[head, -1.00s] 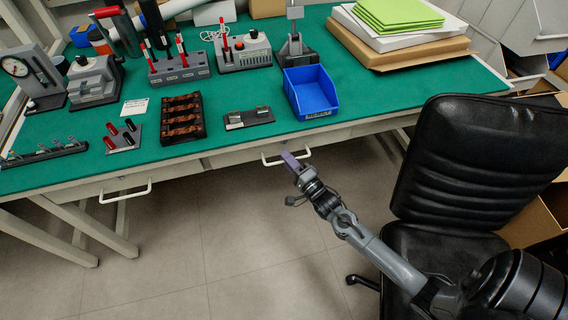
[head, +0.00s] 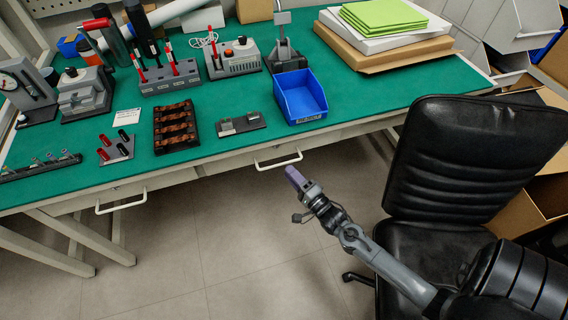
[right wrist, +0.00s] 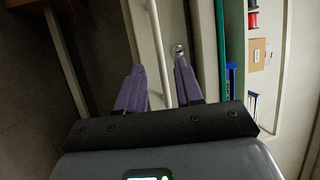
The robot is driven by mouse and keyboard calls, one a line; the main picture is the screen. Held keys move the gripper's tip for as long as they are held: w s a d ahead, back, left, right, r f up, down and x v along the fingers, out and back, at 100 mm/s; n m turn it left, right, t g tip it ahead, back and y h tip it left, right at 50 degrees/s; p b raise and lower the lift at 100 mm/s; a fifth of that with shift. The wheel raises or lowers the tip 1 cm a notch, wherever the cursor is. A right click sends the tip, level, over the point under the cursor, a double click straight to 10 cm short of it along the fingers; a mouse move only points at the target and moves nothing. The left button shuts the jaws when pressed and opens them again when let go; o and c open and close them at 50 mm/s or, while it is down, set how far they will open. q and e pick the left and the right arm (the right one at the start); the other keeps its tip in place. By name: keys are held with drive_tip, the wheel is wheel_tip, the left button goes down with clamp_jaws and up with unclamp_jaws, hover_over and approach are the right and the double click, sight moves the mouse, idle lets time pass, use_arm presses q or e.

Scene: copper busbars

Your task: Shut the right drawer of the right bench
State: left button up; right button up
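The bench with the green top (head: 360,105) has two drawers with white bar handles. The right drawer (head: 232,162) has its handle (head: 278,160) below the blue bin; I cannot tell how far its front stands out. The left drawer's handle is at left (head: 122,201). My right gripper (head: 291,173), with purple fingers, is just in front of and below the right handle's right end. In the right wrist view, the fingers (right wrist: 158,88) are apart and empty, and the white handle bar (right wrist: 158,45) runs up between them, beyond the tips. A round metal lock (right wrist: 178,50) shows beside it. My left gripper is out of view.
A black chair (head: 470,160) stands right of the bench, close to my right arm. On the bench top are the blue bin (head: 302,98), a rack of copper parts (head: 175,127) and stacked boards (head: 385,30). The floor (head: 220,250) before the drawers is clear.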

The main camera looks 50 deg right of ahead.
drive_tip(key=shift+p+v, duration=0.6)
drive_tip(key=shift+v, duration=1.8)
